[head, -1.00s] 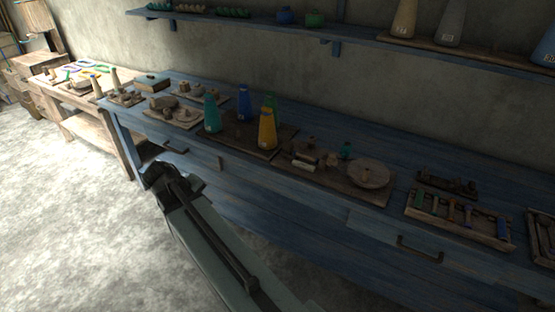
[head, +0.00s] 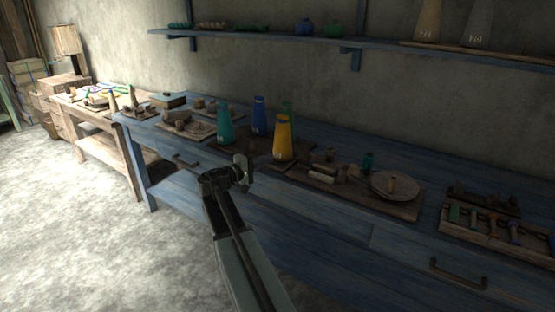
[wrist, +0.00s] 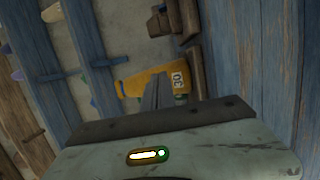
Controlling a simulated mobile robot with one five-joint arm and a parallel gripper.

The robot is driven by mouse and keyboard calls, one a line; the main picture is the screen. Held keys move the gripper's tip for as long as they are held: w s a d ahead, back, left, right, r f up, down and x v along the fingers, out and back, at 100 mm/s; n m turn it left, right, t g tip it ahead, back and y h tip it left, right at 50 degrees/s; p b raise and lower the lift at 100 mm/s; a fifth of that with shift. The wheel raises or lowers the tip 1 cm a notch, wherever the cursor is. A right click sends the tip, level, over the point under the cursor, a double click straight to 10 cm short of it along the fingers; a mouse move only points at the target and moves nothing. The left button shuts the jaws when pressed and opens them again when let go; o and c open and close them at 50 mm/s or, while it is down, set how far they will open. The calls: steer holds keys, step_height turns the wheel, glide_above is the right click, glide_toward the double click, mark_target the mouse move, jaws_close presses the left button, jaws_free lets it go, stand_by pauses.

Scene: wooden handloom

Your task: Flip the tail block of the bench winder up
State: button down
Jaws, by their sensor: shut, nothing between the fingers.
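I cannot tell for sure which piece is the bench winder or its tail block. A low dark wooden fixture with small upright blocks (head: 484,198) stands at the right of the blue bench in the head view. A board with a round disc (head: 397,184) and small wooden pieces lies left of it. My gripper (head: 243,168) is shut and empty, in front of the bench's front edge near the cones. In the wrist view its closed fingers (wrist: 158,92) show against the yellow cone (wrist: 146,80), which appears sideways.
Yellow (head: 283,139), blue (head: 259,116) and teal (head: 225,123) cones stand on a board behind my gripper. A tool tray (head: 470,231) sits at the right. The blue shelf (head: 385,48) runs above. The floor (head: 100,225) at left is clear.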

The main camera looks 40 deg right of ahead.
mark_target(301, 156)
steer(key=d, duration=0.7)
steer(key=shift+d, duration=0.35)
steer(key=s, duration=0.1)
steer(key=s+d, duration=0.1)
steer(key=s, duration=0.1)
steer(key=shift+s+d, duration=0.1)
steer(key=shift+s, duration=0.1)
steer(key=shift+s+d, duration=0.1)
steer(key=shift+s, duration=0.15)
steer(key=shift+s, duration=0.1)
steer(key=s, duration=0.3)
steer(key=shift+d, duration=0.35)
steer(key=shift+w, duration=0.1)
